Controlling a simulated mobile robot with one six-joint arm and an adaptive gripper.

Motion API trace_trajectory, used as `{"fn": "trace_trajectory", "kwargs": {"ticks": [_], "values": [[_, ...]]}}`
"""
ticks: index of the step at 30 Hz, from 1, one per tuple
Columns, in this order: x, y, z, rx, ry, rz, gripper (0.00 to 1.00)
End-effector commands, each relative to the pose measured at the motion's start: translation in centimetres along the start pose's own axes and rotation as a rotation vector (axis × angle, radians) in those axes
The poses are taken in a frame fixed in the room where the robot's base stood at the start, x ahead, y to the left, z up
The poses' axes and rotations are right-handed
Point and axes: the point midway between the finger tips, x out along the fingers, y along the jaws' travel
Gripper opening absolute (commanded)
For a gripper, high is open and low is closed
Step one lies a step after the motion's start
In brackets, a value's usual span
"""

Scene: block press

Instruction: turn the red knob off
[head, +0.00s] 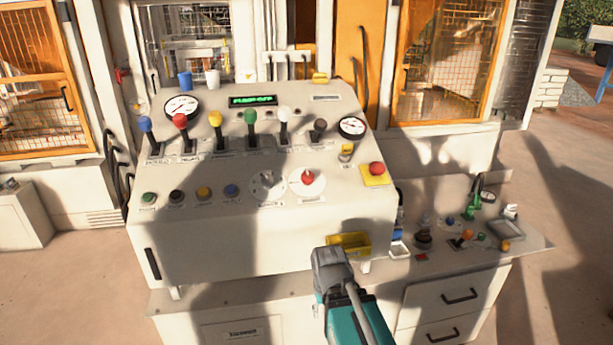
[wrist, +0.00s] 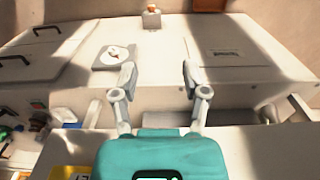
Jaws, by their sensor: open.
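The red knob (head: 307,178) sits on a round white dial on the sloping face of the control console, right of a similar grey knob (head: 268,183). A small mark points up from it; its setting is too small to read. My gripper (wrist: 158,75) is open and empty in the wrist view, with its two grey fingers spread apart. In the head view my teal and grey arm is in front of the console, below and right of the red knob and apart from it. The gripper's fingers are not clear there. I cannot make out the red knob in the wrist view.
Several coloured levers (head: 250,120) stand above the knobs. A red mushroom button (head: 376,169) on a yellow plate is to their right. A yellow tray (head: 349,243) is at the console's lower edge beside my arm. A low side bench (head: 520,247) holds more small controls.

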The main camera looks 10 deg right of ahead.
Motion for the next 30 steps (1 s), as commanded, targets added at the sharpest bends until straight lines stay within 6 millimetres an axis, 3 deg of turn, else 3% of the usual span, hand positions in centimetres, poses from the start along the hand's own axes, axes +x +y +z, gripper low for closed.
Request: {"fn": "trace_trajectory", "kwargs": {"ticks": [1, 5, 14, 30], "values": [[0.0, 0.0, 0.0, 0.000, 0.000, 0.000, 0.72], [-0.5, 0.0, -0.2, -0.002, 0.003, -0.001, 0.93], [-4.1, 0.0, -2.3, -0.017, 0.033, -0.008, 0.93], [-14.7, 0.9, -8.9, -0.065, 0.141, -0.025, 0.93]]}}
